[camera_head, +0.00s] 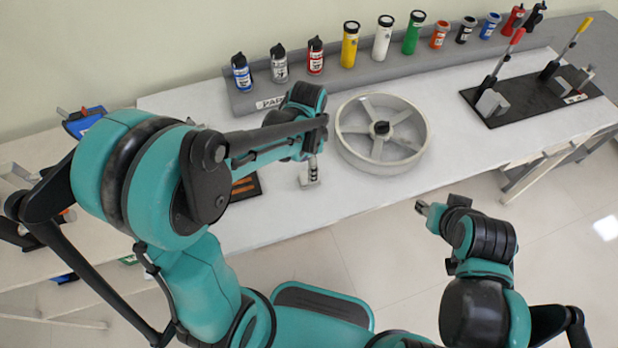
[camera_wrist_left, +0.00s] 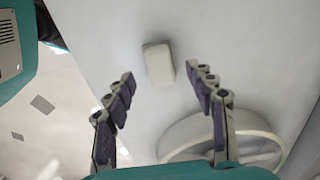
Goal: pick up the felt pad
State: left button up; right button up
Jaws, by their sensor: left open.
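The felt pad is a small off-white block (camera_wrist_left: 158,65) on the pale table top in the left wrist view. In the head view a small pale block (camera_head: 306,184), which looks like the same pad, lies just below my left gripper (camera_head: 313,170), partly hidden by the fingers. My left gripper is open, and in the left wrist view its two fingers (camera_wrist_left: 161,85) spread on either side of the near end of the pad, with nothing held. My right gripper (camera_head: 428,208) is off the table's front edge; its fingers are too small to judge.
A pale spoked wheel (camera_head: 346,145) lies right of the left gripper. A grey rack (camera_head: 335,83) with several coloured bottles runs along the back. A black plate (camera_head: 515,105) with two lever clamps is at the right. A dark mat with orange strips (camera_head: 245,189) lies left of the pad.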

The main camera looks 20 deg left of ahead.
pick_arm(q)
notch_tip(320, 180, down, 5)
jog(key=shift+w+d+r+b, duration=0.1)
jog(key=shift+d+r+b, duration=0.05)
jog(key=shift+b, duration=0.95)
jog(key=shift+r, duration=0.1)
grip_shut()
notch_tip(320, 180, up, 4)
jog(key=shift+r+p, duration=0.15)
jog(key=shift+p, duration=1.05)
jog(key=s+d+r+p, duration=0.3)
jog(key=d+r, duration=0.3)
jog(key=d, duration=0.5)
jog(key=shift+d+r, duration=0.15)
jog(key=shift+r, duration=0.2)
